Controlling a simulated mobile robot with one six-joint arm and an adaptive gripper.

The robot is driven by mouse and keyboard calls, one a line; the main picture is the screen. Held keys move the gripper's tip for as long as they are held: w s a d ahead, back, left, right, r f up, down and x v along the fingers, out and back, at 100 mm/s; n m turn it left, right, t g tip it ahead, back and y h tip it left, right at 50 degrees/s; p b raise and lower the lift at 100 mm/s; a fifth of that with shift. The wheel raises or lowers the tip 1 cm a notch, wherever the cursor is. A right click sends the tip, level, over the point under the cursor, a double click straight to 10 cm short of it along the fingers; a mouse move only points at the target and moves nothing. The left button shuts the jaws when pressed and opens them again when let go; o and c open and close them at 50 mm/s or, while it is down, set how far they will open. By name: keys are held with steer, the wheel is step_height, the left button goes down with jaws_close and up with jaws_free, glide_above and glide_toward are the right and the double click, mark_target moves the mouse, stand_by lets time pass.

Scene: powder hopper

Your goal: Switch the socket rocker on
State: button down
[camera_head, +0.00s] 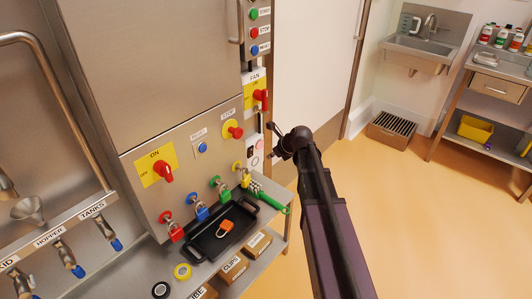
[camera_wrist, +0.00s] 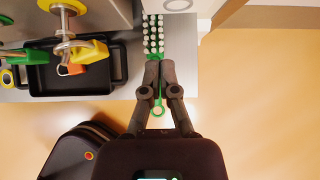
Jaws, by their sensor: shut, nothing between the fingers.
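A pale socket panel (camera_head: 259,147) with a pinkish round part is on the narrow side strip of the steel cabinet, below the FAN switch (camera_head: 258,95). The rocker on it is too small to make out, so I cannot tell its position. My gripper (camera_head: 270,127) is just right of this panel in the head view, apparently apart from it. In the wrist view my gripper (camera_wrist: 159,66) has its fingers together and empty, over a green-handled brush (camera_wrist: 153,38) below. A white plate with a round outline (camera_wrist: 204,5) is cut off at the top edge.
A black tray (camera_head: 207,246) with an orange padlock (camera_head: 226,226) lies on the steel shelf. Several coloured padlocks hang above it. The red ON/OFF switch (camera_head: 162,172) and stop button (camera_head: 234,131) stick out of the cabinet.

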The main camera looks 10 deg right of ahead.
steer(key=shift+s+d+f+p+v, duration=0.15)
steer(key=shift+p+v, duration=0.4)
steer(key=shift+v, duration=0.55)
steer(key=shift+s+d+f+p+v, duration=0.15)
steer(key=shift+p+v, duration=0.35)
steer(key=shift+v, duration=0.6)
steer(key=shift+a, duration=0.15)
steer(key=s+a+f+n+g+h, duration=0.2)
steer(key=s+n+g+h, duration=0.1)
steer(key=s+n, duration=0.9)
steer(key=s+a+f+n+g+h, duration=0.25)
steer(key=s+n, duration=0.65)
steer(key=n, duration=0.7)
step_height(320, 180, up, 16)
steer(key=p, duration=1.6)
steer(key=shift+d+r+g, duration=0.2)
steer(key=shift+r+g, duration=0.05)
steer(key=shift+g, duration=0.2)
steer(key=shift+w+y, duration=0.15)
steer(key=shift+y, duration=0.1)
